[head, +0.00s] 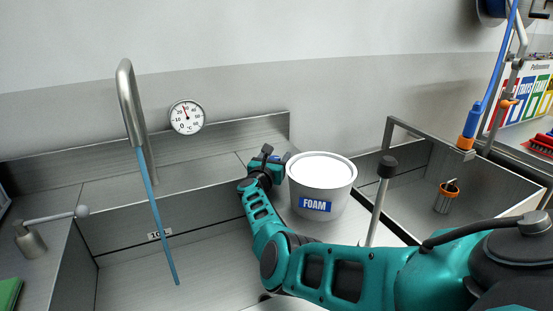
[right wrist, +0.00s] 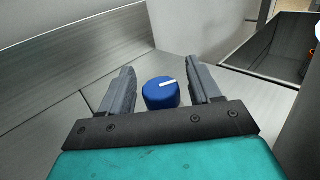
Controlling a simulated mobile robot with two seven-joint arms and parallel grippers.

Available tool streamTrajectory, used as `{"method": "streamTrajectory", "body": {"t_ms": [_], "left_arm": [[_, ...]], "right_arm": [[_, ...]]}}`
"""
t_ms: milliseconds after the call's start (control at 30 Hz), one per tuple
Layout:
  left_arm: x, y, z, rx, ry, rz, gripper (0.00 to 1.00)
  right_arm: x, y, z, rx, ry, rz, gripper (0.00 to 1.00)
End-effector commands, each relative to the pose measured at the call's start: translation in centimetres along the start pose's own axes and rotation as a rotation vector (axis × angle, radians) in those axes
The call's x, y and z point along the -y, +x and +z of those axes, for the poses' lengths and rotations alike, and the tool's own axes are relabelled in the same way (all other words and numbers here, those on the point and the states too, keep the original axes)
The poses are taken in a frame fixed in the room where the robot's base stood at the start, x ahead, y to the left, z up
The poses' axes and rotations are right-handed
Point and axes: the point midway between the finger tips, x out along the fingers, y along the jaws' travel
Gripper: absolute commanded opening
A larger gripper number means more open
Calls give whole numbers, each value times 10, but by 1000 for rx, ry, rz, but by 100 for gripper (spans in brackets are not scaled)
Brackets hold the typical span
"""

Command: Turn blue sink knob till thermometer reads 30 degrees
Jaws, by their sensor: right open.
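The blue knob (right wrist: 161,95) has a white marker line pointing right and slightly up in the right wrist view. My right gripper (right wrist: 160,72) is open, with one finger on each side of the knob and small gaps showing. In the head view my right gripper (head: 268,160) is at the sink's back ledge, left of the foam bucket, and largely hides the knob. My left gripper is out of view.
A blue stream (head: 158,220) runs from the tall faucet (head: 127,95) into the sink (head: 130,275). The white FOAM bucket (head: 318,190) stands close to my right gripper. An upright black-topped lever (head: 388,167) is near my right arm. A metal bin (head: 480,175) is at right.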

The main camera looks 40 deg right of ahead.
Motion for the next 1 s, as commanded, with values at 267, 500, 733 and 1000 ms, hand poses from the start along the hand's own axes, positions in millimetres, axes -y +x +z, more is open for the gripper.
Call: {"method": "streamTrajectory", "body": {"t_ms": [267, 500, 733, 1000], "left_arm": [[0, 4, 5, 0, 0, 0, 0], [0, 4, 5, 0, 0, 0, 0], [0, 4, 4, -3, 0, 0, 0], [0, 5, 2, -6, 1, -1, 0]], "right_arm": [[1, 11, 0, -1, 0, -1, 63], [1, 12, 0, -1, 0, 0, 63], [0, 11, 0, -1, 0, 0, 41], [0, 11, 0, -1, 0, 0, 15]]}}
